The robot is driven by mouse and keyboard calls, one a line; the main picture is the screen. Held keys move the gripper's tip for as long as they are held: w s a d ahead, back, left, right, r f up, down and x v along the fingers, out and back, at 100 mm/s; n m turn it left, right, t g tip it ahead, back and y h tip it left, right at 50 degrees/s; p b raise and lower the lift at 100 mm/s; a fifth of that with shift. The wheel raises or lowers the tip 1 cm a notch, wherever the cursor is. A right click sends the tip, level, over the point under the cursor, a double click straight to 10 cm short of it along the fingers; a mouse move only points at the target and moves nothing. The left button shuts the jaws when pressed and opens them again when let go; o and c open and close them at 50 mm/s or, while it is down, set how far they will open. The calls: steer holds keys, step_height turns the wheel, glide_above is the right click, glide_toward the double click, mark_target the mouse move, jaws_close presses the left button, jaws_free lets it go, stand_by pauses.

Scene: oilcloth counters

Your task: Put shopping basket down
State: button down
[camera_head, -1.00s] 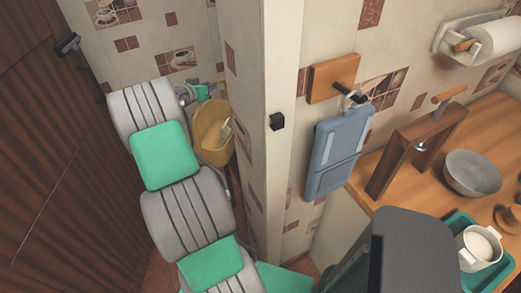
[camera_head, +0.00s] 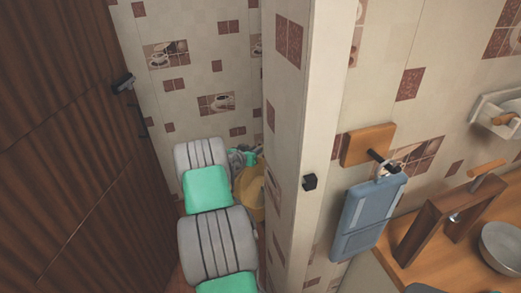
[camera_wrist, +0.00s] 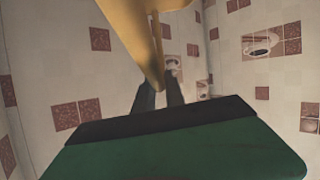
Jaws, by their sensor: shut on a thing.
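The shopping basket (camera_head: 246,193) is yellow and hangs at the far end of my arm in the head view. The wall corner hides its right side. My gripper (camera_head: 241,156) is at the basket's upper edge, small and partly hidden there. In the wrist view, my dark fingers (camera_wrist: 160,92) are shut on a yellow part of the basket (camera_wrist: 138,32), which fills the top middle. What lies under the basket is hidden.
A white wall corner (camera_head: 300,120) stands close right of my arm. A dark wooden door (camera_head: 60,150) is on the left. A blue board (camera_head: 368,217) hangs from a hook. A wooden counter (camera_head: 455,262) with a grey bowl (camera_head: 503,245) is at right.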

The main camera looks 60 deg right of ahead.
steer(key=shift+r, duration=0.2)
steer(key=shift+f, duration=0.15)
steer(key=c, duration=1.4)
jaws_free()
